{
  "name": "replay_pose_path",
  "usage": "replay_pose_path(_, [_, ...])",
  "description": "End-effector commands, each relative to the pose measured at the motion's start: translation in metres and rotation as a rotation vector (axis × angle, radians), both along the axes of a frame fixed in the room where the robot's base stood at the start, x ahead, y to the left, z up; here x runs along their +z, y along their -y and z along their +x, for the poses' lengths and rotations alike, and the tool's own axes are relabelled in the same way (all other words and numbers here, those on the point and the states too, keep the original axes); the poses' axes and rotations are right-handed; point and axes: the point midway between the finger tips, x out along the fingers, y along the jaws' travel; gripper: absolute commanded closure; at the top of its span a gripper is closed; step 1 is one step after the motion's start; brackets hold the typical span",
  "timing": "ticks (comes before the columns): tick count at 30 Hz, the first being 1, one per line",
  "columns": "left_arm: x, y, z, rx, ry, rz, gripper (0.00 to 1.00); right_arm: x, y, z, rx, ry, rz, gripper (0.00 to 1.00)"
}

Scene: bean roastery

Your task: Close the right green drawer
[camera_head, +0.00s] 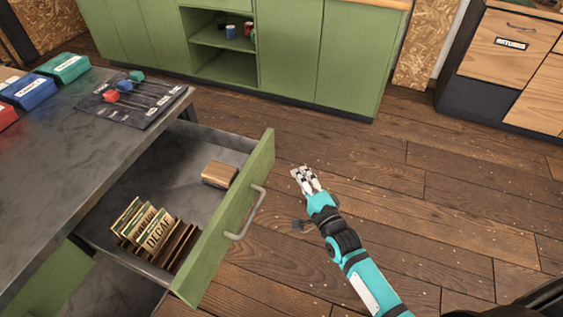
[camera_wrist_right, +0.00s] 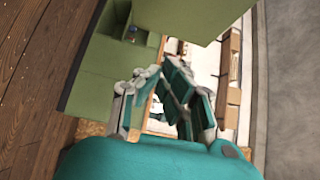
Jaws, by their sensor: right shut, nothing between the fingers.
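The green drawer (camera_head: 228,222) stands pulled out from the grey-topped counter (camera_head: 60,170), with a metal bar handle (camera_head: 246,212) on its front. Inside it lie a small wooden block (camera_head: 219,174) and a rack of cards (camera_head: 155,232), one marked DECAF. My right gripper (camera_head: 305,178) is to the right of the drawer front, apart from it and from the handle. It is shut and empty. It also shows in the right wrist view (camera_wrist_right: 165,100), where its fingers cover part of the scene. My left gripper is not in view.
On the counter are a dark board (camera_head: 130,98) with coloured pieces, plus a green box (camera_head: 63,67) and a blue box (camera_head: 28,91). Green cabinets (camera_head: 330,55) stand at the back. Bare wooden floor (camera_head: 430,190) lies right of the drawer.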

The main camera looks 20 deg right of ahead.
Motion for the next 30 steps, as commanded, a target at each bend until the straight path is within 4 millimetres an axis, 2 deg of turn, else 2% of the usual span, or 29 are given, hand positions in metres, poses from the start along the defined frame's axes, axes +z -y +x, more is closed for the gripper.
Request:
replay_pose_path(1, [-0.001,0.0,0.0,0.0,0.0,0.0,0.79,0.001,-0.002,0.013,0.0,0.003,0.001,1.0])
replay_pose_path(6, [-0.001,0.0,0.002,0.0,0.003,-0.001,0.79,0.0,-0.01,0.045,0.001,-0.001,0.001,1.0])
replay_pose_path(12, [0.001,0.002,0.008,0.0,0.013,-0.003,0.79,0.0,-0.032,0.059,0.0,-0.002,0.001,1.0])
replay_pose_path(18, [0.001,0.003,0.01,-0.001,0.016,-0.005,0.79,-0.001,-0.039,0.064,0.0,-0.003,-0.001,1.0])
replay_pose_path(30, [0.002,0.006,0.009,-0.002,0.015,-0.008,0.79,-0.001,-0.038,0.063,0.0,-0.002,-0.002,1.0])
